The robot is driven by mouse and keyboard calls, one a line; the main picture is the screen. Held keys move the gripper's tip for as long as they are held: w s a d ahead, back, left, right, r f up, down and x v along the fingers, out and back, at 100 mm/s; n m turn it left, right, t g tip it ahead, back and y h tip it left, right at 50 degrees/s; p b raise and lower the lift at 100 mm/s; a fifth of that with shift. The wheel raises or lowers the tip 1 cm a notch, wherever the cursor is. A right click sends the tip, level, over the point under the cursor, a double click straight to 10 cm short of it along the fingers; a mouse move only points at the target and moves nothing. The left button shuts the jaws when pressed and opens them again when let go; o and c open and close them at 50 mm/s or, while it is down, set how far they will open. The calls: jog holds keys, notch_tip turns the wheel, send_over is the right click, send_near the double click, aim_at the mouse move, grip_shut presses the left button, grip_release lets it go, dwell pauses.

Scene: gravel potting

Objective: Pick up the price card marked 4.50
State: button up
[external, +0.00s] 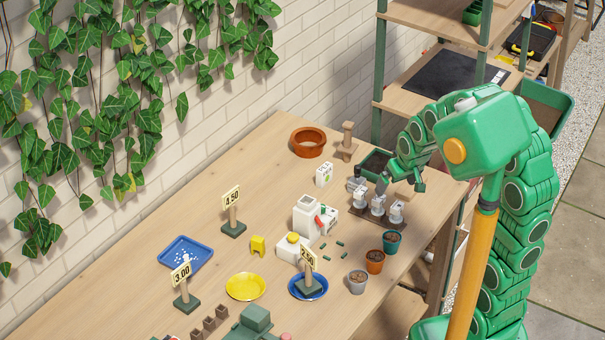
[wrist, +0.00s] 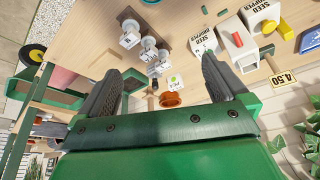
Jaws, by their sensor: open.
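The price card marked 4.50 (external: 231,197) stands upright on a wooden post with a dark green base, on the table near the wall. It also shows in the wrist view at the right edge (wrist: 284,78), beyond the right finger. My gripper (external: 402,184) is open and empty over the far right part of the table, well to the right of the card. In the wrist view its two dark fingers (wrist: 163,78) are spread apart, with nothing held between them. Two other cards stand nearer: one marked 3.00 (external: 181,273) and one in a blue saucer (external: 322,286), its number hard to read.
White seed dropper blocks (external: 306,216) stand mid-table between my gripper and the card. Small white-topped items (external: 377,205), several pots (external: 375,261) and a terracotta ring (external: 308,142) are nearby.

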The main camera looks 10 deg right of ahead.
jog(key=w+a+f+n+t+y, duration=0.1)
jog(key=w+a+f+t, duration=0.15)
jog(key=w+a, duration=0.65)
jog(key=n+t+y, duration=0.4)
jog(key=y, duration=0.3)
send_near(232, 196)
jog(key=shift+g, duration=0.25)
jog(key=x, duration=0.4)
jog(key=shift+w, duration=0.5)
jog(key=shift+x, duration=3.85)
jog(key=shift+s+a, duration=0.1)
jog(key=shift+s, duration=0.05)
jog(key=shift+c, duration=0.5)
jog(key=c, duration=1.4)
